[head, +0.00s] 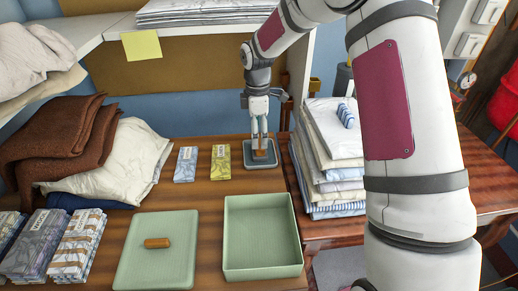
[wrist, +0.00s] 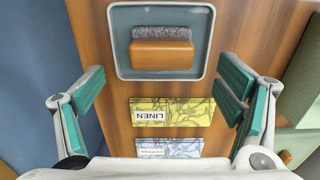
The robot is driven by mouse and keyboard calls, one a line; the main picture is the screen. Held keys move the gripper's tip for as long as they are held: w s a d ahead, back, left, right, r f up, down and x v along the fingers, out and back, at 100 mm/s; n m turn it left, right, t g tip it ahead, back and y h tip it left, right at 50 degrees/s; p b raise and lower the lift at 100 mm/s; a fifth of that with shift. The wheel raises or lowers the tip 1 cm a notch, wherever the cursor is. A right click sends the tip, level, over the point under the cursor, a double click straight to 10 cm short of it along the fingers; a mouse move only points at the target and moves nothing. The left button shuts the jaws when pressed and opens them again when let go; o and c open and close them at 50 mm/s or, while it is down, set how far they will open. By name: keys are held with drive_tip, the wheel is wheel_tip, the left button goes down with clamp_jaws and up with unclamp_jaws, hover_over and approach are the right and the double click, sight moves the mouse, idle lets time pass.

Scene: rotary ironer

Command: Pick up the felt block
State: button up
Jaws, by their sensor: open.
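The felt block (wrist: 161,50) has an orange-brown body with a strip of grey felt along one side. It lies in a shallow grey-blue tray (wrist: 125,20) near the back of the wooden table. In the head view the block (head: 260,154) is small and partly covered by my fingers. My gripper (head: 259,138) points down above the tray. In the wrist view my gripper (wrist: 164,88) is open, its teal-padded fingers wide apart with nothing between them. The block appears ahead of the fingers toward the top of the picture; I cannot tell the exact height gap.
Yellow (head: 221,162) and blue (head: 186,164) packets lie left of the tray. An open green box (head: 262,272) and its lid (head: 135,265) with a wooden handle are in front. A folded linen stack (head: 330,165) stands close on the right. A shelf (head: 107,27) hangs above.

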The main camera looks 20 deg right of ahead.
drive_tip(key=shift+s+d+f, duration=0.1)
drive_tip(key=shift+d+f, duration=0.05)
drive_tip(key=shift+f, duration=1.45)
drive_tip(key=shift+d+f, duration=0.1)
drive_tip(key=shift+f, duration=1.45)
drive_tip(key=c, duration=1.2)
drive_tip(key=shift+r, duration=0.15)
drive_tip(key=shift+c, duration=0.2)
wheel_tip(320, 180, up, 10)
drive_tip(key=shift+f, duration=0.1)
